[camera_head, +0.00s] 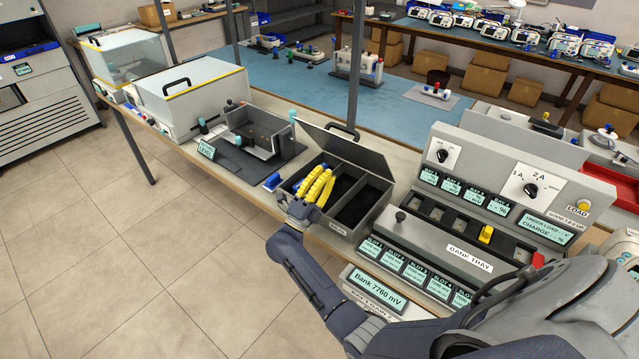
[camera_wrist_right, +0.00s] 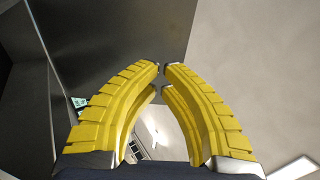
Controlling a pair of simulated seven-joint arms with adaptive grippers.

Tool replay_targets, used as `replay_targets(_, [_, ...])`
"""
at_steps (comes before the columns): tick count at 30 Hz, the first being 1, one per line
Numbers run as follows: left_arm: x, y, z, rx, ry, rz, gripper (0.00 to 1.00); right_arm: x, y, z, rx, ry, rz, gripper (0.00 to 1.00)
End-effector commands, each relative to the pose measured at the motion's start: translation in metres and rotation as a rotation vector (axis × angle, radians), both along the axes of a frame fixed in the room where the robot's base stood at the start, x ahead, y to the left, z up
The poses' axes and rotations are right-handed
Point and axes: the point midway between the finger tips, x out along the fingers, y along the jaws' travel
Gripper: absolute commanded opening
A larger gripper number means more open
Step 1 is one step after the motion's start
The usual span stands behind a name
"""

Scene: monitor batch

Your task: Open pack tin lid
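The pack tin (camera_head: 348,228) is a grey box with dark compartments, on the bench left of the charger. Its grey lid (camera_head: 350,152) stands raised and tilted along the far side, with a black handle (camera_head: 343,130) behind its upper edge. The inside of the tin is exposed. My right gripper (camera_head: 326,170), with yellow ribbed fingers, is over the tin's left part, in front of the lid. In the right wrist view its fingertips (camera_wrist_right: 162,67) nearly meet, with nothing seen between them. Whether they touch the tin or lid cannot be told. My left gripper is out of view.
The charger with its bank tray (camera_head: 450,245) stands close on the right. A dark fixture (camera_head: 255,135) and a lidded grey box (camera_head: 195,95) stand to the left. A blue item (camera_head: 272,181) lies beside the tin. Thin posts (camera_head: 357,60) rise behind.

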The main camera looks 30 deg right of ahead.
Motion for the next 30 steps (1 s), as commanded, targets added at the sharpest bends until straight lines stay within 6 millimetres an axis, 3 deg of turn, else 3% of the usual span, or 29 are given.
replay_targets(6, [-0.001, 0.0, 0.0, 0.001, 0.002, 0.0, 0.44, 0.012, -0.029, 0.023, -0.003, -0.001, 0.001, 0.0])
replay_targets(15, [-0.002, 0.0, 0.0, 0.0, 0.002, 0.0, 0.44, 0.023, -0.055, 0.043, -0.001, 0.001, 0.002, 0.0])
replay_targets(30, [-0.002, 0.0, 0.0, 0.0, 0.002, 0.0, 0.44, 0.027, -0.063, 0.049, 0.0, 0.001, 0.002, 0.0])
